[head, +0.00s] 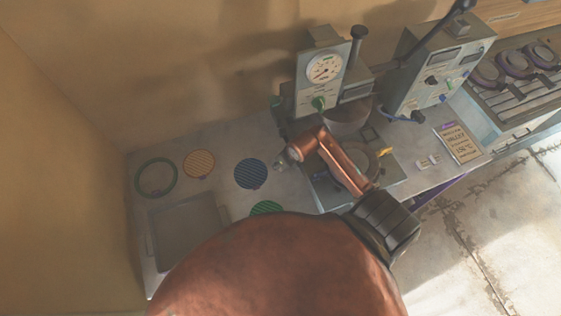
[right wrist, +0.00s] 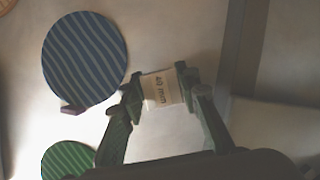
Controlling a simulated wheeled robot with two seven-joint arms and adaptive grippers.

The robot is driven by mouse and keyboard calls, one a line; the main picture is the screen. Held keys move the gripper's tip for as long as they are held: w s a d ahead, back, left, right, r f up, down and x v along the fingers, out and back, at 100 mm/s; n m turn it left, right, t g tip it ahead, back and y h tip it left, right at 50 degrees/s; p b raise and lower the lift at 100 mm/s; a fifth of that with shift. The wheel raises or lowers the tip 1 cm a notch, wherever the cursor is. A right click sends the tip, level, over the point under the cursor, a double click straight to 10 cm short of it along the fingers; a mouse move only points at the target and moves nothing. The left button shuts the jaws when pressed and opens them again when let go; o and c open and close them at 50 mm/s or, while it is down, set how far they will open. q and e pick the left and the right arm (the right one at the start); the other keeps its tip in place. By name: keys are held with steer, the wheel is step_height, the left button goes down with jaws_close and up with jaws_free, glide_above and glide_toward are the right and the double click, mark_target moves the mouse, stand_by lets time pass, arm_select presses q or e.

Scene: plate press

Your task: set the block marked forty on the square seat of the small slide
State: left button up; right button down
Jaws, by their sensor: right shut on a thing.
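My right gripper (right wrist: 162,88) is shut on a pale block (right wrist: 160,89) marked "40 mm" in the right wrist view. The block sits between the two green fingertips, above the pale table top. In the head view my right gripper (head: 281,162) is small, just right of the blue striped disc (head: 251,174); the block cannot be made out there. A small dark square outline (head: 371,134) lies right of the dial press; I cannot tell whether it is the slide's square seat. My left gripper is not in view.
The dial press (head: 324,72) stands behind my forearm, with a second control box (head: 437,75) to its right. Small white pieces (head: 427,161) and a printed card (head: 458,143) lie at right. A grey tray (head: 187,232), a green ring (head: 156,177) and an orange disc (head: 199,164) are at left.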

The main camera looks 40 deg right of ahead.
steer(key=shift+f, duration=0.1)
steer(key=c, duration=1.5)
jaws_free()
steer(key=shift+o, duration=0.2)
